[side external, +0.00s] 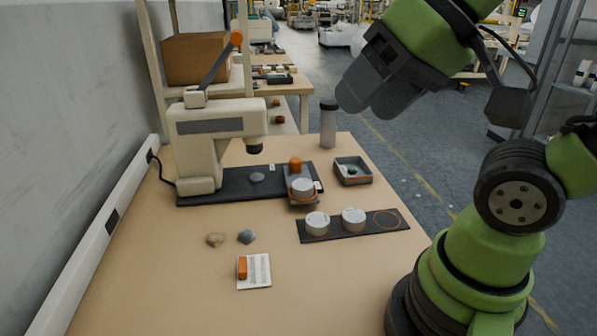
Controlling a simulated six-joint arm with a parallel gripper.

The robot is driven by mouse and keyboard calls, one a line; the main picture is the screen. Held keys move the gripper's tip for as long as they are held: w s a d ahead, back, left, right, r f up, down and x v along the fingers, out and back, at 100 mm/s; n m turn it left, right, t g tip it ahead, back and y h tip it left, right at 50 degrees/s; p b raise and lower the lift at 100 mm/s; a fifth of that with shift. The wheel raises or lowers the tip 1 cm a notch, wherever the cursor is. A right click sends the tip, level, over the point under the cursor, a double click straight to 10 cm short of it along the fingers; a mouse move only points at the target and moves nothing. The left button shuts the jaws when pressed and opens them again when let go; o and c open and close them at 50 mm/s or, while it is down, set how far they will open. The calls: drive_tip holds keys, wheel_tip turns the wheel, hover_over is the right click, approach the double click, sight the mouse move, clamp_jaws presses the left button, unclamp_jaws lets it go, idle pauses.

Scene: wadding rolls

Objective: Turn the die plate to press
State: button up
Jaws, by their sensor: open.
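A beige press (205,150) stands at the back left on a dark base (235,190). Its lever is raised, with an orange tip (236,38). A small grey disc (257,177) lies on the base below the press head. What looks like the die plate (290,183) is a dark piece at the base's right end. It carries an orange knob (295,163) and a pale round piece (302,186), out to the right of the press head. My gripper (362,105) is open and empty, high above the table and clear of everything.
A small tray (352,179), a grey bottle (328,125), two stones (215,239) (246,237) and a card (259,272) with an orange block (242,267) share the table. The front is clear.

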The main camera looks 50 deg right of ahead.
drive_tip(key=w+d, duration=0.4)
drive_tip(key=w, duration=0.5)
drive_tip(key=n+g+h, duration=0.2)
drive_tip(key=n+g, duration=0.1)
drive_tip(key=n, duration=0.1)
hover_over(297, 160)
drive_tip(key=s, duration=0.4)
wheel_tip(297, 160, down, 18)
drive_tip(key=x, duration=1)
drive_tip(key=shift+w+f, duration=0.15)
drive_tip(key=shift+w, duration=0.05)
clamp_jaws()
